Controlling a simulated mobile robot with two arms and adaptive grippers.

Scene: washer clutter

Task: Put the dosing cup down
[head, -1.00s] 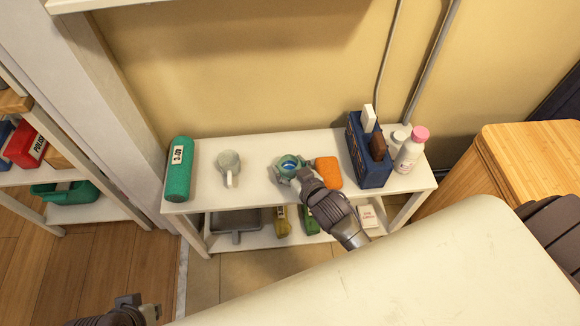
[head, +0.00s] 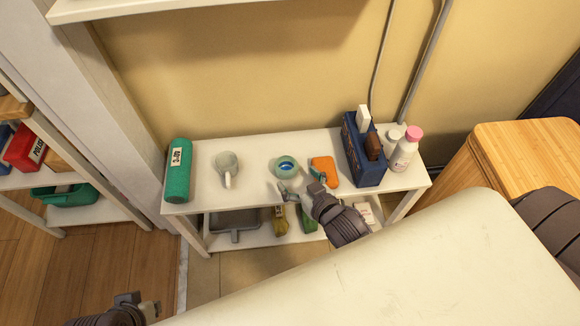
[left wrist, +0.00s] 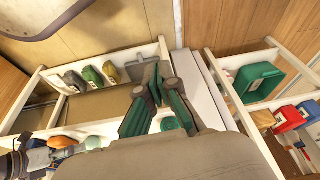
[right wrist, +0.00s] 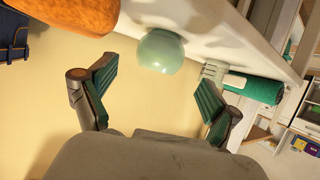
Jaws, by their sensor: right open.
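The dosing cup (head: 286,168), a small pale green cup with blue inside, stands on the white shelf's top, between the mug and the orange sponge. It also shows in the right wrist view (right wrist: 160,52), beyond the fingertips. My right gripper (head: 300,189) is open and empty at the shelf's front edge, just in front of the cup and apart from it. My left gripper (head: 139,304) is low at the left, away from the shelf; its fingers show a narrow gap with nothing between them in the left wrist view (left wrist: 157,88).
On the white shelf (head: 258,190) stand a green cylinder (head: 178,170), a mug (head: 227,168), an orange sponge (head: 325,170), a dark blue box (head: 362,155) and a pink-capped bottle (head: 404,152). A pale surface (head: 400,262) fills the front right.

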